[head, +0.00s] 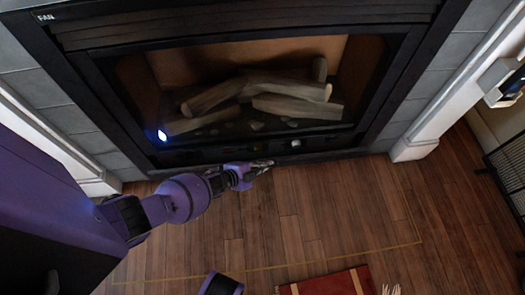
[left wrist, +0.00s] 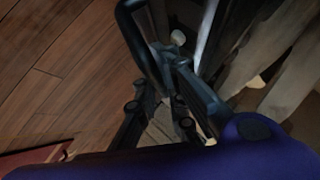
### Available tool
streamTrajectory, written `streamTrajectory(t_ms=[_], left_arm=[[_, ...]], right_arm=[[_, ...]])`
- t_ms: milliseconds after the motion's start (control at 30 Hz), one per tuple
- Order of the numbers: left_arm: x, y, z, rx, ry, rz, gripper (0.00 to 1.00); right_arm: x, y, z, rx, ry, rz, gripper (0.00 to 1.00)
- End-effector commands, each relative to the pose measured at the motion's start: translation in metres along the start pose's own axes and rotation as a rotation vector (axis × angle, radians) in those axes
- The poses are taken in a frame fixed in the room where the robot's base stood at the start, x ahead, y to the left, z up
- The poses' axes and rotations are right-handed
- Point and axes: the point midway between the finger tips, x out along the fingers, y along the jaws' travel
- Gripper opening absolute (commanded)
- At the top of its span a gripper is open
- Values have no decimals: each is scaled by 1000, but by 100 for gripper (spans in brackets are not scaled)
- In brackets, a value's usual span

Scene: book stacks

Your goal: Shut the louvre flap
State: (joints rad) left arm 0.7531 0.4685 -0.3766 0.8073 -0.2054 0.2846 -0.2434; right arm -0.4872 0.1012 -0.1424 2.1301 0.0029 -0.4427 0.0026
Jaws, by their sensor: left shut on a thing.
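The fireplace has a dark lower strip (head: 325,156) along its bottom front edge, just above the floor. I take this strip as the louvre flap; its slats and tilt are too dark to make out. My left gripper (head: 263,166) is at the middle of this strip, low near the floor, with its fingers closed on the strip's edge. In the left wrist view the gripper's dark fingers (left wrist: 178,62) reach up against dark metal parts, and the exact grip is hard to see.
Above the strip is the firebox opening with several pale logs (head: 260,95) and a bright blue-white light (head: 162,135) at its left. White trim posts stand on both sides. The wooden floor (head: 300,220) in front is mostly clear, with a red rug (head: 330,284) at the bottom.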

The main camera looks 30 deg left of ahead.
Motion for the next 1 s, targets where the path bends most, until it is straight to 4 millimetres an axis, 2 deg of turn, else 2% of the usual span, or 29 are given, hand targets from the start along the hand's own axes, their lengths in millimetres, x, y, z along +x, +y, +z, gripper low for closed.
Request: streamTrajectory(t_ms=[33, 200, 400, 1000], left_arm=[[1, -11, 2, 9, -1, -2, 0], [6, -33, 7, 6, -1, -2, 0], [11, -49, 12, 6, -2, -1, 0], [14, -57, 14, 4, 0, -1, 0]], right_arm=[[0, 0, 0, 0, -1, 0, 0], [1, 0, 2, 1, -3, 0, 0], [3, -1, 3, 4, -5, 0, 0], [3, -2, 4, 7, -5, -1, 0]])
